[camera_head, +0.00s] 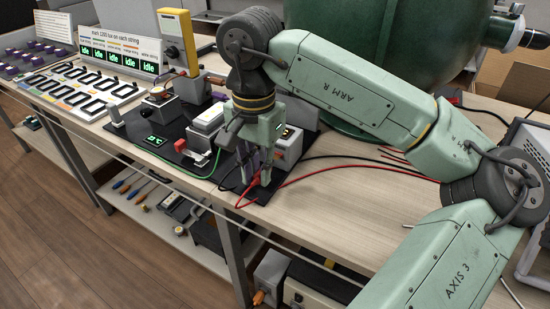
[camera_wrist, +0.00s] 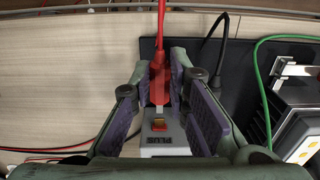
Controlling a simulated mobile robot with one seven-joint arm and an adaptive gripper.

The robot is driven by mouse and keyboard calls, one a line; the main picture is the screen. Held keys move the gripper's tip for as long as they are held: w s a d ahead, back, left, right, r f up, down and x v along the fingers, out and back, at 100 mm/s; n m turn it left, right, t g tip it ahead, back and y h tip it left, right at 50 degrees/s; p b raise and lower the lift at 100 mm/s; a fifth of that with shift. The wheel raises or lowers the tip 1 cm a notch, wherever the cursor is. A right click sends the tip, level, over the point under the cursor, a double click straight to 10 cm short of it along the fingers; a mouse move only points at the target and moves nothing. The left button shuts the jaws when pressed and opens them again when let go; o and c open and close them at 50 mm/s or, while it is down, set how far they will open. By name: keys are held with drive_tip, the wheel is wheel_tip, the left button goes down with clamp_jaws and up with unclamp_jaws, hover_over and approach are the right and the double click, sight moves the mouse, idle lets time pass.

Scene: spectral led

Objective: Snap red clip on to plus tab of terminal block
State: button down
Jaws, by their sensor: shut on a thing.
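A black lead (camera_wrist: 222,32) passes behind the right finger. A green lead (camera_wrist: 262,80) runs to a device at the right.

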drive_tip(key=shift+w, duration=0.1)
idle(0.3)
drive_tip(key=shift+w+d, duration=0.65)
drive_tip(key=shift+w, duration=0.25)
drive_tip(key=c, duration=1.5)
unclamp_jaws()
drive_tip(key=shift+o, duration=0.2)
wheel_tip(320, 180, up, 12)
